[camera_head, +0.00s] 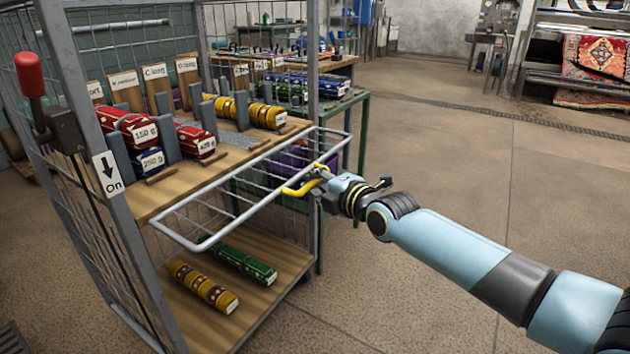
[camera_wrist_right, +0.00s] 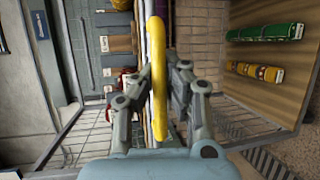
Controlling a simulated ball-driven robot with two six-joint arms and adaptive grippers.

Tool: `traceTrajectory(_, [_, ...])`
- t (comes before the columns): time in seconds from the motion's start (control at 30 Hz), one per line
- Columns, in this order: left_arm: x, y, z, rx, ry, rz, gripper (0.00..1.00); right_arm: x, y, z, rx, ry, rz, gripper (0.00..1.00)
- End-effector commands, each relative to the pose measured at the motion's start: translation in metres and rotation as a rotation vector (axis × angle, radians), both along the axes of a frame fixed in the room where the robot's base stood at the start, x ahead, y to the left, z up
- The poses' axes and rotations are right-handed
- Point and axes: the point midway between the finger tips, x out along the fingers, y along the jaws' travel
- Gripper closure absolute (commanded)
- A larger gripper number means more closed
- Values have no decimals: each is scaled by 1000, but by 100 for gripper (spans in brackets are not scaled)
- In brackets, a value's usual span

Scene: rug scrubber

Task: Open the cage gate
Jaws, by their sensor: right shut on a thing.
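The cage (camera_head: 137,268) is a grey wire trolley at the left of the head view. Its gate (camera_head: 172,238) is a wire panel in a light tube frame, leaning outward from the cage front at about the middle shelf's level. A yellow handle (camera_head: 297,190) sits on the gate's outer bar. My right gripper (camera_head: 318,181) is shut on this handle. In the right wrist view the yellow handle (camera_wrist_right: 157,85) runs between the two fingers. My left gripper is not in view.
The middle shelf (camera_head: 160,193) holds rolled rugs with weight labels between grey dividers. A green roll (camera_head: 245,261) and a yellow roll (camera_head: 203,287) lie on the lower shelf. A red-knobbed lever (camera_head: 30,80) is on the left post. Open floor lies right of the cage.

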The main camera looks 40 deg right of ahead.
Motion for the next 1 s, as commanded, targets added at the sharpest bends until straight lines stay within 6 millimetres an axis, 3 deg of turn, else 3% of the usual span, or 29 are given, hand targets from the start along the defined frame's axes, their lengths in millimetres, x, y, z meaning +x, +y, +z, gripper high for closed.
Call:
traceTrajectory(0.27, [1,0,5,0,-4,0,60,1,0,5,-6,6,2,100])
traceTrajectory(0.67, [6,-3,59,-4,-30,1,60,6,2,51,-86,190,1,100])
traceTrajectory(1.0, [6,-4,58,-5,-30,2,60,8,3,54,-87,196,1,100])
